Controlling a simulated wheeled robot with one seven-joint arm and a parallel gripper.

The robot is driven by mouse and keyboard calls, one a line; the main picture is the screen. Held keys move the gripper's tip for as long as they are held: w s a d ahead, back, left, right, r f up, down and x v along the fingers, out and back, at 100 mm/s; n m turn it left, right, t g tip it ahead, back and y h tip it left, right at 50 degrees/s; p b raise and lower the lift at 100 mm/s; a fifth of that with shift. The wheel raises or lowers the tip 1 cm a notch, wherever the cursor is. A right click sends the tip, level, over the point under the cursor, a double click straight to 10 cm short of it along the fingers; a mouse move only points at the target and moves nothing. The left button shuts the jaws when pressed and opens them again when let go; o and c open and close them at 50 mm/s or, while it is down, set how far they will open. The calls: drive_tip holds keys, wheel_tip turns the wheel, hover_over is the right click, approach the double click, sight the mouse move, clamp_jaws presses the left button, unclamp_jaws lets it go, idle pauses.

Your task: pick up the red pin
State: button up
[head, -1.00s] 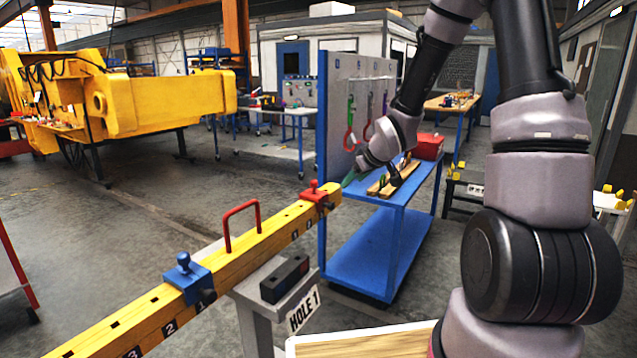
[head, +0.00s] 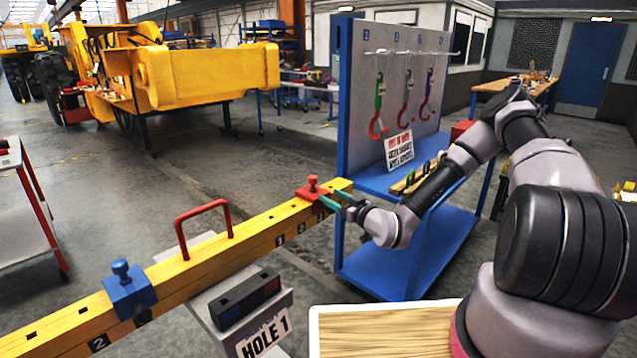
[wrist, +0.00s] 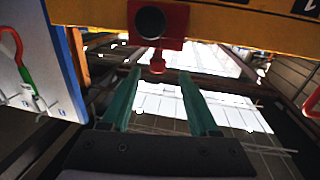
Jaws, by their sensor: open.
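The red pin (head: 312,181) stands in a red block (head: 310,194) near the right end of the yellow beam (head: 210,262). In the wrist view the red block shows at the top with a dark round part, and the red pin (wrist: 157,65) sticks out from it toward my gripper. My gripper (head: 332,201) is beside the beam end, its green fingers apart. In the wrist view my gripper (wrist: 160,76) is open and empty. The pin lies in line with the gap, just beyond the fingertips; I cannot tell the exact distance.
A blue pin block (head: 130,288) and a red handle (head: 203,212) sit farther along the beam. Below is a stand with a HOLE 1 sign (head: 264,337). A blue cart (head: 400,272) with a hook board (head: 400,85) stands close behind my arm.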

sight(314, 186)
drive_tip(key=x, duration=1)
drive_tip(key=shift+w, duration=0.3)
clamp_jaws()
